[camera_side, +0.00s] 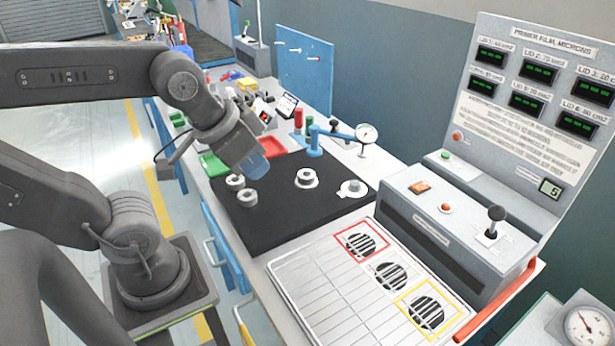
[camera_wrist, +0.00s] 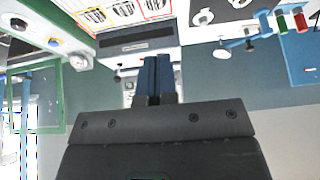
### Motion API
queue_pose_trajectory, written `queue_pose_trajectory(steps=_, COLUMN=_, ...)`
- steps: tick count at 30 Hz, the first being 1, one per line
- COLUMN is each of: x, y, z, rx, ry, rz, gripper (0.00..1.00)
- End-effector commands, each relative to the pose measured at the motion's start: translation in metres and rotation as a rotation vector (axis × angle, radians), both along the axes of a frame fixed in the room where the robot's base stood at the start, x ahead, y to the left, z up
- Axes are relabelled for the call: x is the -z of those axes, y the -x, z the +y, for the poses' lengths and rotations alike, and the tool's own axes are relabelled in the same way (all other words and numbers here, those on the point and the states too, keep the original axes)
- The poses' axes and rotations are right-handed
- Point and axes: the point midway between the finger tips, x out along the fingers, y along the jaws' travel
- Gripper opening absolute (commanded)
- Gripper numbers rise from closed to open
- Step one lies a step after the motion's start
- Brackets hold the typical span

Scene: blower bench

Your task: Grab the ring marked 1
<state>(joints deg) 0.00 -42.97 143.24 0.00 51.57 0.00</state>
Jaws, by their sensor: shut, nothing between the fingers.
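Two grey rings, one behind (camera_side: 235,182) and one in front (camera_side: 247,198), lie near the left edge of the black mat (camera_side: 290,220). A third ring-like part (camera_side: 306,177) sits on a pale disc in the middle of the mat, and another (camera_side: 353,187) sits on a pale disc at the right. No number can be read on any of them. My gripper (camera_side: 257,168) is above the mat, just right of the two left rings, with its blue fingers shut and empty. In the wrist view the shut fingers (camera_wrist: 155,62) point away from the rings, towards the grey console.
A blue stand with a dial gauge (camera_side: 367,134) rises behind the mat. A vented panel (camera_side: 315,285) with red and yellow frames lies in front. A grey console (camera_side: 440,220) with a lever stands at the right. Red (camera_side: 268,147) and green (camera_side: 212,164) trays are behind.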

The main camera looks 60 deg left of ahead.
Motion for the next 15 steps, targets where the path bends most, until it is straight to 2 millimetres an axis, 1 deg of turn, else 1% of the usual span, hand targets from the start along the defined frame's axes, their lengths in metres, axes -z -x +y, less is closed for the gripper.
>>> queue_pose_trajectory(steps=10, x=0.0000, y=0.0000, z=0.0000, rx=0.000, ry=0.000, rz=0.000, gripper=0.00)
queue_pose_trajectory(steps=15, x=0.0000, y=0.0000, z=0.0000, rx=0.000, ry=0.000, rz=0.000, gripper=0.16)
